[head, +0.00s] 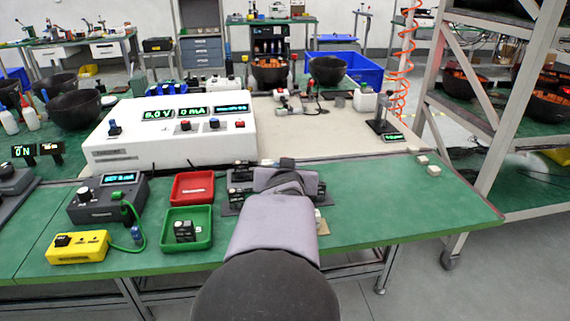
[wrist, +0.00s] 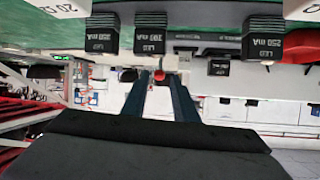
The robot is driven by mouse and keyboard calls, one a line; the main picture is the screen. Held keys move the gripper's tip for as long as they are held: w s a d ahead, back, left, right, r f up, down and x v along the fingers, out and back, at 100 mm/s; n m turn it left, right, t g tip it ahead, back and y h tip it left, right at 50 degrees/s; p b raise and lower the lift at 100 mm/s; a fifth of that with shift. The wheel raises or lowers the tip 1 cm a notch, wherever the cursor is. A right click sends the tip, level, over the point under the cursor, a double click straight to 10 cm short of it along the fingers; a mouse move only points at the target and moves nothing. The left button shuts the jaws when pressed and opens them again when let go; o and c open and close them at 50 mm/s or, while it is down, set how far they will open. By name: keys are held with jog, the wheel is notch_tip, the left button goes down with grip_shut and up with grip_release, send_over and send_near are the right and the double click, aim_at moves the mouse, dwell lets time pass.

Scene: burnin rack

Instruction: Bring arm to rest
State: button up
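My arm (head: 275,228) rises from the bottom middle of the head view and reaches over the green bench. Its end lies over a dark rack of small modules (head: 240,190), hiding part of it. My gripper (wrist: 159,78) shows in the wrist view as two dark fingers with a clear gap between them, so it is open. I see nothing held. A small red spot shows between the fingertips, apparently in the background. Black LED modules (wrist: 150,35) with mA labels appear upside down along the top of the wrist view, apart from the fingers.
A green tray (head: 208,242) with a dark module and a red tray (head: 209,200) stand left of my arm. A white power supply (head: 130,150) stands behind them. A yellow box (head: 92,252) sits at front left. The green bench right of my arm (head: 400,205) is mostly clear.

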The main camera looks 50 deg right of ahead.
jog(key=shift+s+a+r, duration=0.25)
jog(key=shift+s+a, duration=0.1)
jog(key=shift+a, duration=0.15)
